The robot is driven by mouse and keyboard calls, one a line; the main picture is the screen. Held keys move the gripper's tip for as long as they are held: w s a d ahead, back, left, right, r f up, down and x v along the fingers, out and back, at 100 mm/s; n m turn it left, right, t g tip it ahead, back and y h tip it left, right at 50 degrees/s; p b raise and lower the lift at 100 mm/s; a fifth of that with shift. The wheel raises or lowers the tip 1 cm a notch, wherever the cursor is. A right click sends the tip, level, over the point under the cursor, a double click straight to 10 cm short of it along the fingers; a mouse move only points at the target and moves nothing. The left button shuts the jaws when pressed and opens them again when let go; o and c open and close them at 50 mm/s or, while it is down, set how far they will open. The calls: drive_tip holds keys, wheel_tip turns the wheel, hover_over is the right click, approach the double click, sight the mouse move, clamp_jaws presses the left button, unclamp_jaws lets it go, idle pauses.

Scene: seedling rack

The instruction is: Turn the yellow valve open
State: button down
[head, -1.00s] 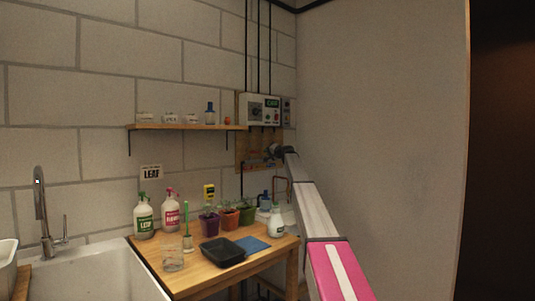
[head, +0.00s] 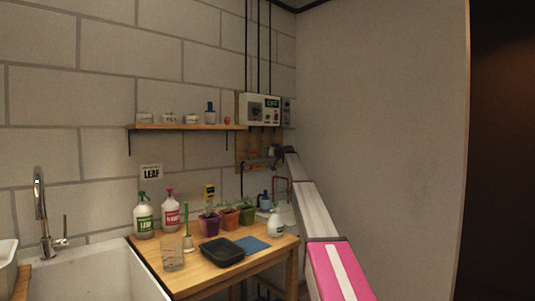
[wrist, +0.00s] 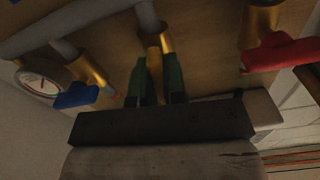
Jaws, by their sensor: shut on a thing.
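The yellow valve's handle (wrist: 154,62) is in the wrist view, just under a brass fitting on a grey pipe. My gripper (wrist: 156,78) has its two green fingers on either side of the handle, shut on it. The fingers hide part of the handle, so its exact angle is hard to tell. In the head view my arm reaches to the wooden pipe board (head: 243,152) on the wall, and the yellow valve cannot be made out there.
A blue valve handle (wrist: 77,96) and a round gauge (wrist: 40,84) are left of my gripper. A red valve handle (wrist: 282,54) is to the right. In the head view, a control box (head: 262,109) is above the board and a crowded wooden table (head: 203,277) below.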

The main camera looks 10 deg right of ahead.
drive_tip(key=shift+n, duration=0.6)
drive_tip(key=c, duration=1.2)
unclamp_jaws()
drive_tip(key=v, duration=1.1)
